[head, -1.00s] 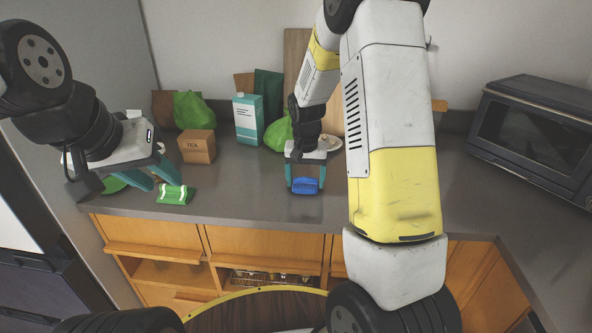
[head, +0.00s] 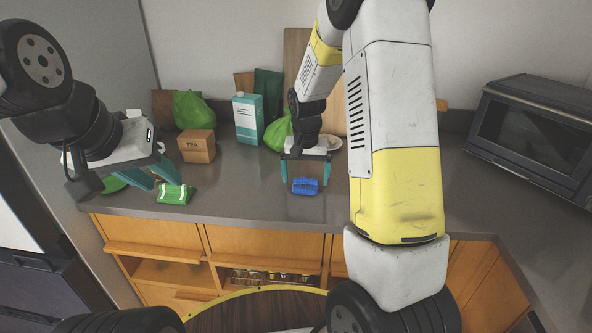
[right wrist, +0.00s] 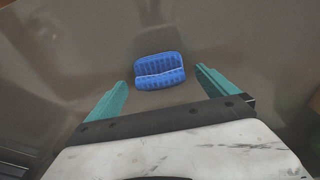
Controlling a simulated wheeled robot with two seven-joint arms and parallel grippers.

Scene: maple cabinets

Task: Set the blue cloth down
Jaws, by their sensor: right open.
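The blue cloth (head: 305,186), folded into a small pad, lies on the grey counter near its front edge. It also shows in the right wrist view (right wrist: 159,71), just beyond the fingertips. My right gripper (head: 305,184) is open, its two teal fingers spread wide on either side of the cloth and apart from it. My left gripper (head: 163,180) is at the left, its teal fingers apart, beside a green striped packet-like cloth (head: 174,194). I see nothing held between its fingers.
A tea box (head: 197,146), a teal and white carton (head: 248,119) and green bags (head: 193,110) stand at the back. A toaster oven (head: 533,136) is at the right. The counter (head: 245,187) between the two cloths is clear.

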